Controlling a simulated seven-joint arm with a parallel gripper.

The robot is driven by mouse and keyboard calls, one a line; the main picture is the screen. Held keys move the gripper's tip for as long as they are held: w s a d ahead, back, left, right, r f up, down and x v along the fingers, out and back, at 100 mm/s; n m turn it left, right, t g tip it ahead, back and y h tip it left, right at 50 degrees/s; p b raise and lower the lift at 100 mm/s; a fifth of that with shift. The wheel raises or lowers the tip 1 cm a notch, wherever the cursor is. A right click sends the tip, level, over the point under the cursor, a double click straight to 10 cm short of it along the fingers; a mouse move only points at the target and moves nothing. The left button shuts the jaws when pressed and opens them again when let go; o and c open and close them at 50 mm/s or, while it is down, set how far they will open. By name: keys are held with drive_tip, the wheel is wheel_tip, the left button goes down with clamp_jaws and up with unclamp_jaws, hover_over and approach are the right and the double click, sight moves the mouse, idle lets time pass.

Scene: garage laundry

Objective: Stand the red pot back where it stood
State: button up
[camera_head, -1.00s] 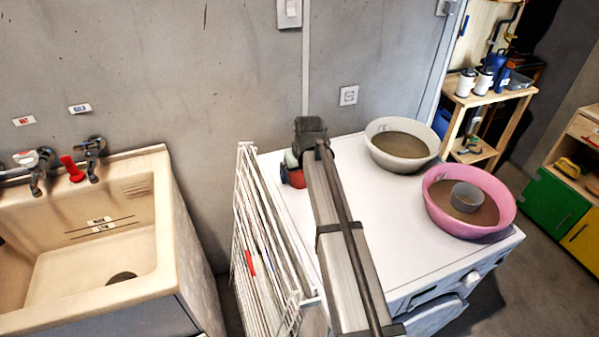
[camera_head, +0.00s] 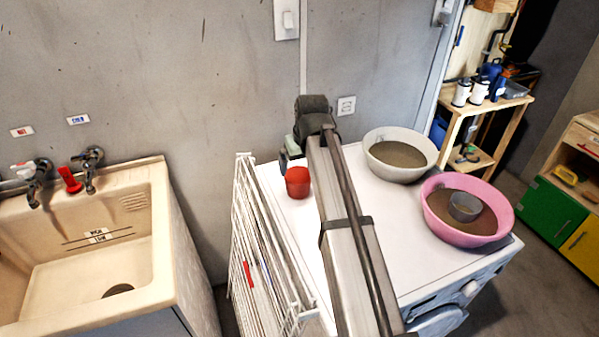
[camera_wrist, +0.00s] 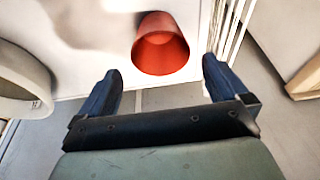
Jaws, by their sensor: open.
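In the head view my gripper (camera_head: 289,152) is behind the pot, near the wall, and is partly hidden by my wrist.
A white drying rack (camera_head: 262,255) stands left of the machine. A grey-white basin (camera_head: 430,146) and a pink basin (camera_head: 506,212) holding a small grey cup (camera_head: 464,207) occupy the machine's right side. A sink (camera_head: 160,230) is at far left.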

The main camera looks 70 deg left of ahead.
drive_tip(key=shift+v, duration=1)
